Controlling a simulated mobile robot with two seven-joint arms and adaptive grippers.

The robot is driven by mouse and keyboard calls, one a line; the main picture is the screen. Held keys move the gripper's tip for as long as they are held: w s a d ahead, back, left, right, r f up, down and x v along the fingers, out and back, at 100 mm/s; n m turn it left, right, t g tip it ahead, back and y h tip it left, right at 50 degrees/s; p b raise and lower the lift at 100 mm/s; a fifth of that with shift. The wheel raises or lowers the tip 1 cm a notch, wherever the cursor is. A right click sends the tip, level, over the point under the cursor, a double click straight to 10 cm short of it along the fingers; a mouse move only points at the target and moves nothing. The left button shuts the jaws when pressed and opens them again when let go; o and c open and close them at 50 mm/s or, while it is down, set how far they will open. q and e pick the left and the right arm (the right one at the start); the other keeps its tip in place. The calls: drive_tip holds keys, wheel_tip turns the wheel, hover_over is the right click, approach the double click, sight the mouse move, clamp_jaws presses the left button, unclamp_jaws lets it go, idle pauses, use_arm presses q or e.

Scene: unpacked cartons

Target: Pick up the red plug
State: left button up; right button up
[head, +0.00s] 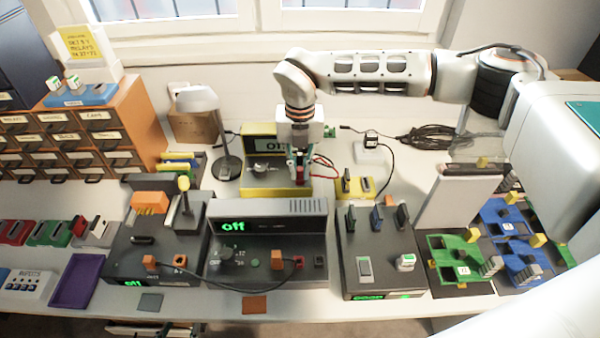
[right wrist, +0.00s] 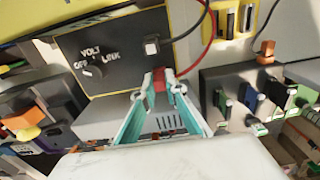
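My right gripper (right wrist: 158,84) points down over the yellow-framed meter box at the back of the table. It also shows in the head view (head: 300,172). Its teal fingers close in on both sides of the red plug (right wrist: 159,78), which sits between the fingertips. A red cable runs from near the plug toward the top right of the right wrist view. I cannot tell whether the plug is seated in the meter box (right wrist: 118,62) or clear of it. My left gripper is not in view.
A dark console (head: 268,242) with a raised back stands in front of the meter box. A dark switch box (head: 380,268) and green and blue trays (head: 462,258) fill the right.

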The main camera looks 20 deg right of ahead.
sight(300, 168)
drive_tip(key=shift+r, duration=0.15)
wheel_tip(300, 168, up, 20)
drive_tip(key=shift+b, duration=0.4)
idle(0.4)
